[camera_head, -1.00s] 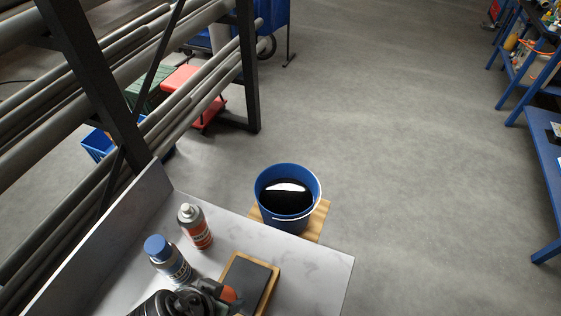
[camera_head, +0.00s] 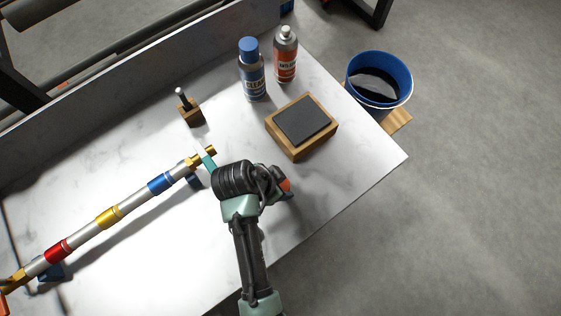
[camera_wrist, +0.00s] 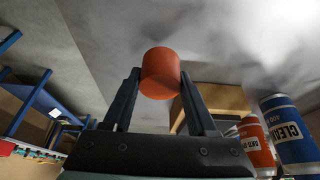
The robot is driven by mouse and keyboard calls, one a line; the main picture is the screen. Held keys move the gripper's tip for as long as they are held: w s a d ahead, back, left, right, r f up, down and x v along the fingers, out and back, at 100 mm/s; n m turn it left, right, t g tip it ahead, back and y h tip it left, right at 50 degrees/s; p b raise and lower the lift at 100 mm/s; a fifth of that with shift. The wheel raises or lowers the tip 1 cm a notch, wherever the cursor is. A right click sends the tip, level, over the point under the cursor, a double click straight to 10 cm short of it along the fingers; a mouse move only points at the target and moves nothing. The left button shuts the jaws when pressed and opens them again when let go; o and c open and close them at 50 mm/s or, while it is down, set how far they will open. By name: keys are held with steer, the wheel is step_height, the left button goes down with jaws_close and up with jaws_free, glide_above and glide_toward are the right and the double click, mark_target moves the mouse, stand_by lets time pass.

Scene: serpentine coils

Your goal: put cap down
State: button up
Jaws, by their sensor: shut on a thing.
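An orange cap (camera_wrist: 160,73) is held between the fingertips of my gripper (camera_wrist: 160,84) in the wrist view. In the head view only part of the cap (camera_head: 285,185) shows beside my dark wrist, over the white bench. An orange-labelled spray can (camera_head: 286,62) stands upright at the back with its pale nozzle uncovered. A blue-capped can (camera_head: 251,74) stands next to it. A wooden block with a dark top pad (camera_head: 302,120) lies between my gripper and the cans. The gap between the cap and the bench cannot be told.
A blue bucket of dark liquid (camera_head: 380,63) stands past the bench's right edge. A pipe with coloured bands (camera_head: 107,218) lies on supports at the left. A small wooden holder (camera_head: 190,115) stands behind it. The white bench (camera_head: 345,188) is clear right of my gripper.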

steer(key=shift+f, duration=1.55)
steer(key=shift+f, duration=0.15)
steer(key=o, duration=1.3)
